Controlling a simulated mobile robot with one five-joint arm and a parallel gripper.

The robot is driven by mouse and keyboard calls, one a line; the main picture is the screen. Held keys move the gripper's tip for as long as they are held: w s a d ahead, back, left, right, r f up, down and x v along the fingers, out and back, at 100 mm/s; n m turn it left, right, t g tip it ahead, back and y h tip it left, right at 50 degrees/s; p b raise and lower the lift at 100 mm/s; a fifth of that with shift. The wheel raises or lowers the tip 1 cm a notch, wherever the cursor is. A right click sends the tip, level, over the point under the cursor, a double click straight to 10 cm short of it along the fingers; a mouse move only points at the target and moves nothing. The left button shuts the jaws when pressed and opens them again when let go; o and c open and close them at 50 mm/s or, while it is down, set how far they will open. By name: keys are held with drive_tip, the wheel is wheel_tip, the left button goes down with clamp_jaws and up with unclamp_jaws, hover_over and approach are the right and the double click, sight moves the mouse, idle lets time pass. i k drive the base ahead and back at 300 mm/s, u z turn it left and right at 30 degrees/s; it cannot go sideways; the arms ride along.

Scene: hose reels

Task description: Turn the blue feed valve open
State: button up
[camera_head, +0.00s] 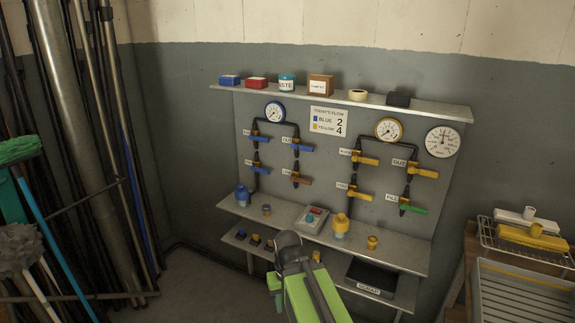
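Several valves with coloured lever handles are on the grey back panel. On the left, below a blue-rimmed gauge (275,112), are an upper-left blue-handled valve (260,138), an upper-right blue-handled valve (301,148) and a lower-left blue-handled valve (261,170). A brown-handled valve (300,180) is at lower right of this group. The blue levers point roughly sideways to the right. The small labels are too blurred for me to tell which one is the feed valve. My gripper (287,243) is the dark end of my green arm, low in front of the shelf, apart from the valves; its fingers cannot be made out.
Yellow-handled valves (366,160) and a green-handled one (412,209) are on the right. A shelf (390,255) below holds a blue fitting (242,195), a grey box (312,219) and yellow fittings (340,226). Poles stand left; a rack (530,295) stands right.

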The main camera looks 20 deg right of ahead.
sight(253, 168)
drive_tip(key=z, duration=0.05)
drive_tip(key=i, duration=0.8)
drive_tip(key=u, duration=0.75)
drive_tip(key=i, duration=0.45)
drive_tip(key=u, duration=0.4)
